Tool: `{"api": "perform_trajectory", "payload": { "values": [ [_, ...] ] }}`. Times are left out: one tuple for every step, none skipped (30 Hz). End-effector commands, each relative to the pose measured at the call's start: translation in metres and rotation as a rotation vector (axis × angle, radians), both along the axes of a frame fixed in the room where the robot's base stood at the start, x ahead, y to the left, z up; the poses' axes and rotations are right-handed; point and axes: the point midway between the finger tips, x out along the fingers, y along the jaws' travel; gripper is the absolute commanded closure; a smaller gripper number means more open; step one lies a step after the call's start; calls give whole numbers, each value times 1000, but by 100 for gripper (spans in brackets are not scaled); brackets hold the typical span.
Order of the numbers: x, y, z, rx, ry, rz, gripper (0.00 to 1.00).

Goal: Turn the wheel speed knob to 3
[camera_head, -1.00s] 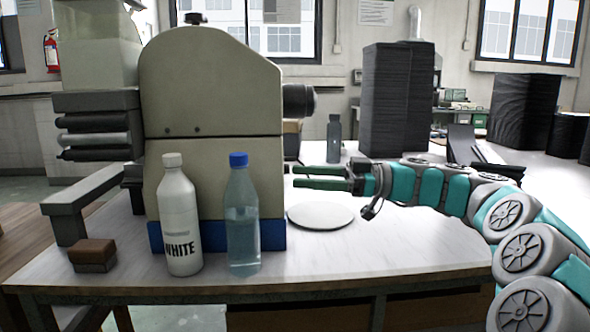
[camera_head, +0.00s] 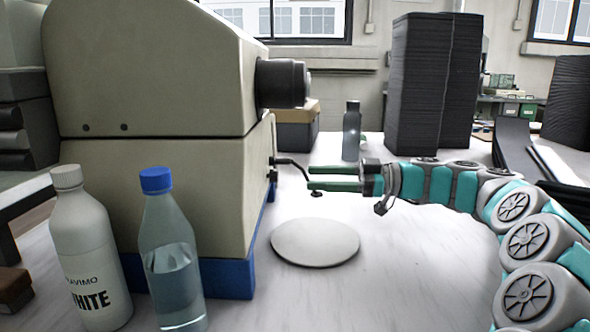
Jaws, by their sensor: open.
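A large beige machine (camera_head: 160,80) with a blue base stands on the left of the white table. Small dark controls (camera_head: 272,172) sit on its right-hand side face, seen edge-on. I cannot tell which one is the wheel speed knob, and no numbers are readable. A thin dark lever (camera_head: 291,162) sticks out from that face toward the fingers. My gripper (camera_head: 310,177) is open, with two green fingers pointing left at the side face. It looks empty and a short way right of the controls. Whether it touches the lever is unclear.
A white bottle (camera_head: 88,250) and a clear bottle with a blue cap (camera_head: 172,255) stand in front of the machine. A round pale disc (camera_head: 315,242) lies below my gripper. A dark motor-like cylinder (camera_head: 283,83) juts out above. Tall black stacks (camera_head: 432,85) stand behind.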

Motion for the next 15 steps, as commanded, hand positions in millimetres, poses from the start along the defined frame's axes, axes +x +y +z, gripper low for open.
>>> {"api": "perform_trajectory", "payload": {
  "values": [
    [0,1,1,0,0,0,36],
    [0,2,1,0,0,1,36],
    [0,4,2,1,1,1,36],
    [0,7,2,1,1,1,36],
    [1,10,3,1,0,1,36],
    [1,14,4,1,0,1,36],
    [1,19,4,0,1,0,36],
    [2,24,4,-1,2,1,36],
    [2,31,3,-1,3,3,36],
    [2,36,4,0,4,4,36],
    [2,40,4,1,4,4,36],
    [3,46,5,1,3,4,36],
    [3,50,4,0,3,3,36],
    [4,54,4,-1,3,1,36],
    [4,60,4,0,1,1,36]
  ]
}}
